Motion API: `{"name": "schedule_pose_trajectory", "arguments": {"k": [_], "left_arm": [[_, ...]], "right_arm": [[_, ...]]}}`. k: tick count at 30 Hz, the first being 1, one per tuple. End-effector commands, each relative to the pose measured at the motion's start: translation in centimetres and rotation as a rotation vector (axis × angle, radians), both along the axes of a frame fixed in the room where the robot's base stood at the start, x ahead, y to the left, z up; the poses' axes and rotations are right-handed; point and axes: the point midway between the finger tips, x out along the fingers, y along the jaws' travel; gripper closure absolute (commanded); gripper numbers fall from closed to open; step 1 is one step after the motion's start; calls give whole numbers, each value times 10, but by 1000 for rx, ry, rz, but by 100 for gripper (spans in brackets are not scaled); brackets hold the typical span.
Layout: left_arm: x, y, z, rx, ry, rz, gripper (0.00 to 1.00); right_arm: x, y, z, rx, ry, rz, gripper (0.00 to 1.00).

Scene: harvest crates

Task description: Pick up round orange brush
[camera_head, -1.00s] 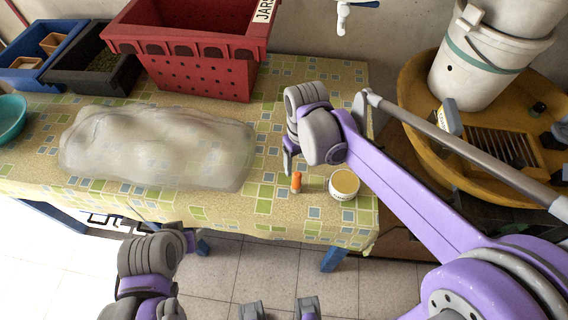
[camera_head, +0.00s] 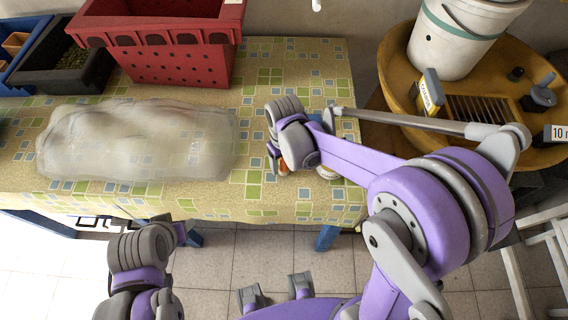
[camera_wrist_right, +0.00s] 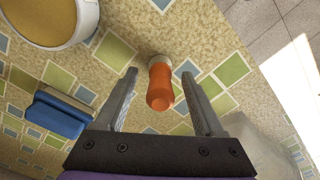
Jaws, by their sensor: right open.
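The round orange brush (camera_wrist_right: 160,88), an orange handle with a pale far end, is on the patterned tablecloth in the right wrist view. My right gripper (camera_wrist_right: 159,74) is open, with one finger on each side of the brush; I cannot tell whether either touches it. In the head view, my right gripper (camera_head: 275,157) is over the table's front part and hides most of the brush, leaving a bit of orange (camera_head: 284,166). My left gripper (camera_head: 182,233) is low in front of the table's edge; its jaws are unclear.
A round white tub with a tan top (camera_wrist_right: 50,15) stands beside the brush. A blue item with a tan edge (camera_wrist_right: 58,115) lies near the gripper. A cloudy translucent bag (camera_head: 135,145) covers the table's left part. A red crate (camera_head: 165,65) stands behind it.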

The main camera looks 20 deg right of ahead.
Motion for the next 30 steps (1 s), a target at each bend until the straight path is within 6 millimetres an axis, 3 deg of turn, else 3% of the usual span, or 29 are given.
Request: {"name": "schedule_pose_trajectory", "arguments": {"k": [8, 20, 30], "left_arm": [[0, 0, -1, 0, 0, 0, 50], [0, 0, -1, 0, 0, 0, 50], [0, 0, 0, 0, 0, 0, 50]], "right_arm": [[0, 0, -5, 0, 0, 0, 30], [0, 0, -5, 0, 0, 1, 98], [0, 0, -4, 0, 0, 1, 100]]}}
